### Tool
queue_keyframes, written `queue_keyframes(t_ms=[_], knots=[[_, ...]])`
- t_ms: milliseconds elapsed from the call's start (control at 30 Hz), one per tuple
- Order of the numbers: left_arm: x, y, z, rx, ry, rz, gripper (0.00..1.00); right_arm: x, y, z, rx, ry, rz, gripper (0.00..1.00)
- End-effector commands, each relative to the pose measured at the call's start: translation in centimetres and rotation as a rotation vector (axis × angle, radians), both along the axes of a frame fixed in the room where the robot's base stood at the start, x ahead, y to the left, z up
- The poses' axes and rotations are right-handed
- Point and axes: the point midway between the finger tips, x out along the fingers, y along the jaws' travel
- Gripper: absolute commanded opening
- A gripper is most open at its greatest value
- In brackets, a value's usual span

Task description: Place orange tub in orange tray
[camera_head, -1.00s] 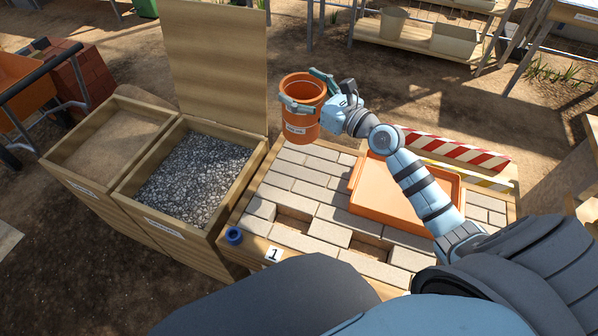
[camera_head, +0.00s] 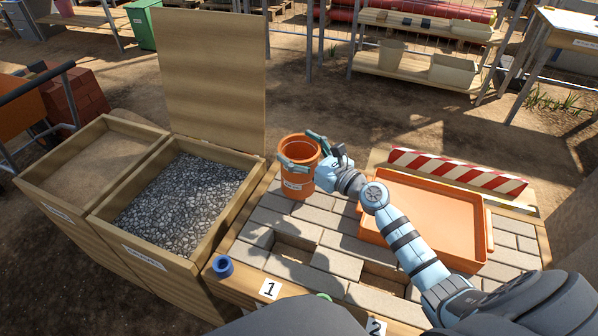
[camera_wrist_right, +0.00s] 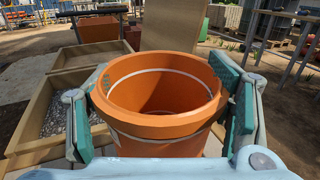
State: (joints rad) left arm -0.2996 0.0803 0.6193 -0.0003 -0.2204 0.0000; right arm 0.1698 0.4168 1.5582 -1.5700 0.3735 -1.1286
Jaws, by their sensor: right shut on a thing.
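The orange tub (camera_head: 297,180) is upright, with a white label on its side, above or on the far left part of the brick-topped table; I cannot tell if it touches. My right gripper (camera_head: 302,153) is shut on the tub, its fingers on both sides below the rim. In the right wrist view the tub (camera_wrist_right: 160,97) sits between the green-padded fingers of the gripper (camera_wrist_right: 162,110), and its visible inside looks empty. The orange tray (camera_head: 440,205) lies flat on the table to the right of the tub, partly covered by my right arm. My left gripper is not in view.
A wooden bin of gravel (camera_head: 231,204) with a raised lid (camera_head: 212,80) and a bin of sand (camera_head: 92,165) stand left of the table. A blue ring-like item (camera_head: 222,266) is at the table's near left corner. A red-white striped barrier (camera_head: 458,173) stands behind the tray.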

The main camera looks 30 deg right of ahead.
Motion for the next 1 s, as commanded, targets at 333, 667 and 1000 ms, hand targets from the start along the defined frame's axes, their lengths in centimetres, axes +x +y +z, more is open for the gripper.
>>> queue_keyframes(t_ms=[333, 667, 1000], knots=[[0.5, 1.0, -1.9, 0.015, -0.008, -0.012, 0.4, 0.0, 0.0, -2.9, 0.0, 0.001, 0.0, 0.12], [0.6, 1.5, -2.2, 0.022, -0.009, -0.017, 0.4, 0.0, 0.0, -3.2, 0.0, 0.001, 0.0, 0.93], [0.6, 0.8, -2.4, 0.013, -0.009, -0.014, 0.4, 0.0, 0.0, -3.3, 0.0, 0.001, 0.0, 0.93]])
